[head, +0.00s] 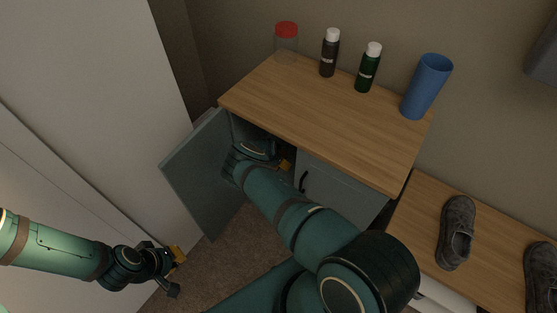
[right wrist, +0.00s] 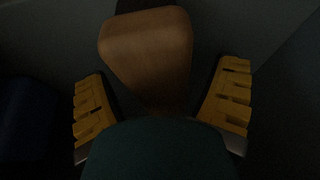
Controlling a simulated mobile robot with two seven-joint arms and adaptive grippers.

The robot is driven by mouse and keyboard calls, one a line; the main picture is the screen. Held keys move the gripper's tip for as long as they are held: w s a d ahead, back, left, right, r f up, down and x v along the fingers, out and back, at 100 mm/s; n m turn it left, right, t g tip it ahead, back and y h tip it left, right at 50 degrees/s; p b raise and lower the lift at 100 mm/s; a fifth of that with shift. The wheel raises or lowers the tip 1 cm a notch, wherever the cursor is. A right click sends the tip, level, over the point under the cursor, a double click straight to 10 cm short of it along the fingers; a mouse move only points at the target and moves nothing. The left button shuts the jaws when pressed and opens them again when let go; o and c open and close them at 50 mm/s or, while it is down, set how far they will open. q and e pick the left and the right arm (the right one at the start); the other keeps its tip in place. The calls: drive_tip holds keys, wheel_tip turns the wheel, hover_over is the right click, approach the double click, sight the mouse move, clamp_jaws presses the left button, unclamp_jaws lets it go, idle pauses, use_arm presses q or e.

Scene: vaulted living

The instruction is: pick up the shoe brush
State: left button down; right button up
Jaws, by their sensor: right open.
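The shoe brush (right wrist: 147,52) shows in the right wrist view as a brown wooden body with a dark part at its top edge. My right gripper (right wrist: 163,98) is open, with its yellow-padded fingers to either side of the brush's lower part. I cannot tell whether they touch it. In the head view my right arm reaches into the open cabinet, where only a bit of yellow of the gripper (head: 285,164) shows; the brush is hidden there. My left gripper (head: 177,271) is open and empty at the lower left, near the white wall.
The cabinet (head: 300,108) has a wooden top bearing a red-lidded jar (head: 286,42), two dark bottles (head: 329,55) (head: 367,70) and a blue cup (head: 425,88). Its grey door (head: 205,178) stands open to the left. A low bench (head: 420,207) with grey shoes (head: 456,232) is at right.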

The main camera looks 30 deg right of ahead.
drive_tip(key=shift+d+f, duration=0.1)
drive_tip(key=shift+f, duration=0.15)
drive_tip(key=c, duration=1.3)
drive_tip(key=shift+w+r+p, duration=0.1)
drive_tip(key=shift+r+p, duration=0.25)
drive_tip(key=shift+r, duration=0.5)
wheel_tip(320, 180, up, 2)
drive_tip(key=shift+r+p, duration=0.25)
drive_tip(key=shift+p, duration=0.2)
drive_tip(key=s+a, duration=0.2)
drive_tip(key=a, duration=0.3)
drive_tip(key=s+a+p, duration=0.1)
drive_tip(key=s+a, duration=0.2)
drive_tip(key=a, duration=0.3)
drive_tip(key=s+a+p, duration=0.1)
drive_tip(key=s+a, duration=0.2)
drive_tip(key=a, duration=0.2)
drive_tip(key=shift+a+f, duration=0.15)
drive_tip(key=shift+f, duration=0.2)
